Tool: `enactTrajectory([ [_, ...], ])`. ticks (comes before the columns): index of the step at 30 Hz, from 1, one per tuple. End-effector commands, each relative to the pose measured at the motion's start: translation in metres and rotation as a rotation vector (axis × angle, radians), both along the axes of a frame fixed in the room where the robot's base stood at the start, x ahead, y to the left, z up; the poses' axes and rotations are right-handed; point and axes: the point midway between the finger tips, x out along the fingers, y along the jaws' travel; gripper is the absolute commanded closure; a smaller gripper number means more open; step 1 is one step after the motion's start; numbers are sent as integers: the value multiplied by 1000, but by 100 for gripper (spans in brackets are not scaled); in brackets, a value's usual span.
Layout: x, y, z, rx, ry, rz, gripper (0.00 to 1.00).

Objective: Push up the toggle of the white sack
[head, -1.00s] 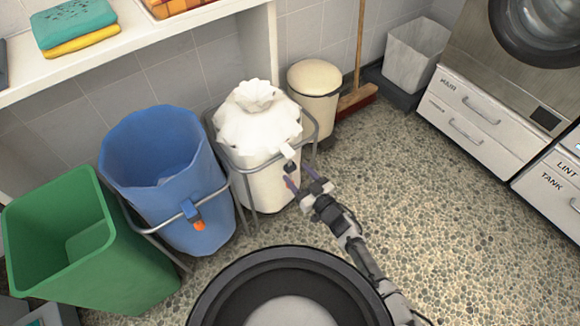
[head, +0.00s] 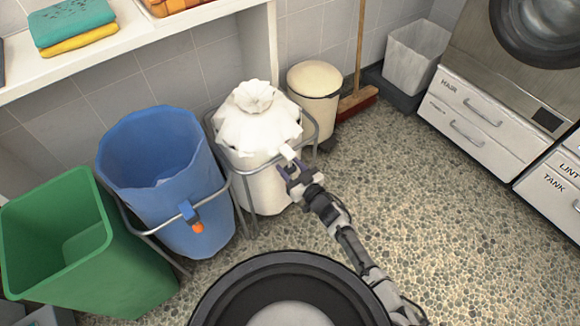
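The white sack (head: 258,128) stands in a grey metal frame, its top gathered into a bunched knot. A white tab (head: 288,152) sticks out at its front right by the frame's rail. The toggle at this tab is small and largely hidden by my gripper. My gripper (head: 292,168) is just below the tab, with its two fingers apart, one on each side of the toggle's place. I cannot tell whether the fingers touch the toggle.
A blue bin (head: 160,200) with an orange-tipped blue toggle (head: 190,214) and a green bin (head: 120,265) stand to the left. A cream pedal bin (head: 315,90) and a broom (head: 357,100) are behind right. The pebbled floor (head: 420,220) at right is open.

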Motion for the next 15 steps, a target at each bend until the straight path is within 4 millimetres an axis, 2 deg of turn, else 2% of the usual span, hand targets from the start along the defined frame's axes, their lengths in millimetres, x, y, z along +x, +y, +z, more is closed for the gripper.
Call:
enactTrajectory([
  [1, 0, 0, 0, 0, 0, 0, 63],
  [9, 0, 0, 0, 0, 0, 0, 98],
  [15, 0, 0, 3, 0, 0, 0, 100],
])
